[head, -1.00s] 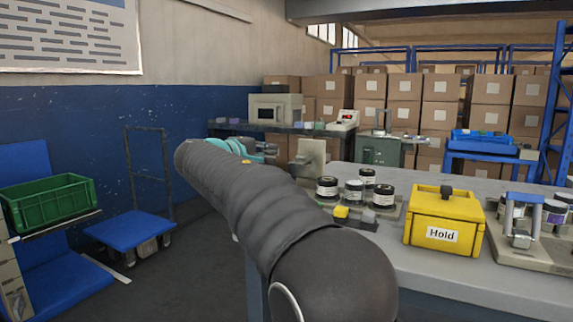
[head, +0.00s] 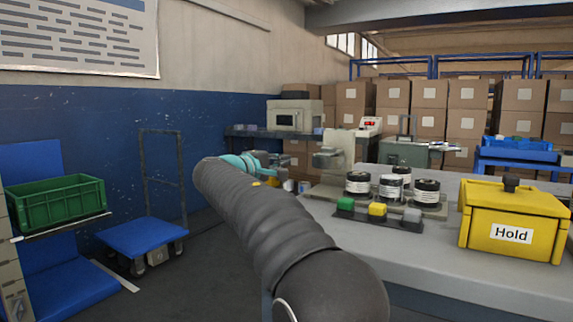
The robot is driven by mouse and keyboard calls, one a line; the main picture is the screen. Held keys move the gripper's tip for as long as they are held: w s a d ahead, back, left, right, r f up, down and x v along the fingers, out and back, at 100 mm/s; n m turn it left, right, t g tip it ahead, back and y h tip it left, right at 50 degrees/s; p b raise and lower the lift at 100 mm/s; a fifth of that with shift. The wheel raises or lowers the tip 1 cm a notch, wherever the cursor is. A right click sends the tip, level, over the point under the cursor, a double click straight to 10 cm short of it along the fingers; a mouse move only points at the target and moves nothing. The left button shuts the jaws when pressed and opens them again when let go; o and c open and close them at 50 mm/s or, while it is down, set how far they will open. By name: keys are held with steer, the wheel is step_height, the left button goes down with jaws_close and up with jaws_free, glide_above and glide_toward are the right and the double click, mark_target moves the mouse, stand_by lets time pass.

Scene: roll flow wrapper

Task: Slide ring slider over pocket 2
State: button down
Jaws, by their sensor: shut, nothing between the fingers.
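My dark sleeved arm reaches from the bottom of the head view toward the table's far left corner. Its teal wrist (head: 240,165) is beside a grey bench device (head: 338,158) with an upright post and a head jutting left. My gripper's fingers cannot be made out past the wrist. Several dark jars with white labels (head: 391,187) stand on the device's base. In front is a dark strip with green (head: 345,204), yellow (head: 377,209) and grey (head: 411,214) blocks. I cannot pick out a ring slider or a numbered pocket.
A yellow box marked "Hold" (head: 513,222) stands on the grey table (head: 440,262) at the right. A blue cart (head: 145,238) and a green crate (head: 55,203) are at the left. A green-grey machine (head: 405,151) stands behind the table. Dark floor is open between cart and table.

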steer(key=shift+w+d+b, duration=0.15)
steer(key=shift+w+d, duration=0.2)
steer(key=shift+d, duration=0.9)
steer(key=shift+w+d+b, duration=0.1)
steer(key=shift+w+d, duration=0.3)
steer(key=shift+d, duration=0.9)
steer(key=shift+w+d+b, duration=0.15)
steer(key=shift+w+d, duration=0.2)
steer(key=shift+d, duration=0.9)
